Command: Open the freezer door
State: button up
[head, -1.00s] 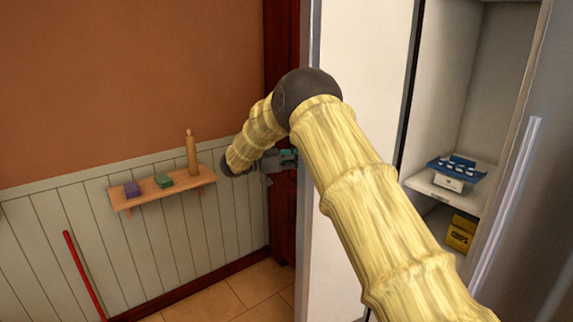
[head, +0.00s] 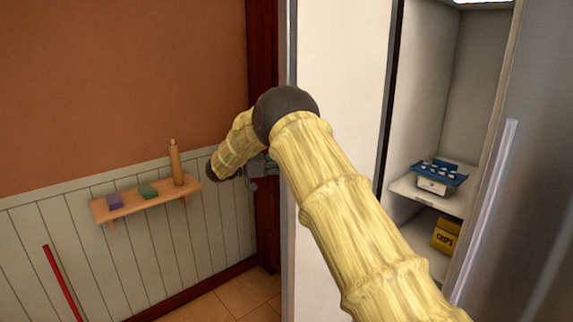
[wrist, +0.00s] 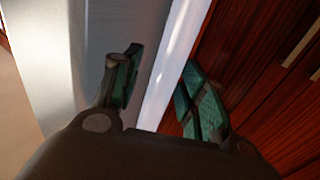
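The door I take as the freezer door (head: 342,70) stands swung open in the head view, its pale inner face toward the camera and its thin grey edge at the left. My gripper (head: 262,172) is at the far side of that edge, partly hidden behind my arm and the door. In the wrist view, the door's steel face (wrist: 70,60) is at the left, with a long bright handle strip (wrist: 172,55) beside it. My gripper (wrist: 160,95) has its green-padded fingers apart, one on each side of the strip. I see gaps and cannot tell whether either finger touches it.
The open compartment (head: 470,95) holds a blue tray (head: 440,170) and yellow boxes (head: 444,238) on shelves. A steel door with a bright handle (head: 488,195) is at right. A wall shelf (head: 110,214) and red pole (head: 62,282) are at left. Dark wood panels (wrist: 255,80) stand near my gripper.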

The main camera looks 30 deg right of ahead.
jog(key=shift+w+a, duration=0.15)
jog(key=shift+a, duration=0.2)
jog(key=v, duration=1.1)
jog(key=shift+a, duration=0.3)
jog(key=shift+w, duration=0.1)
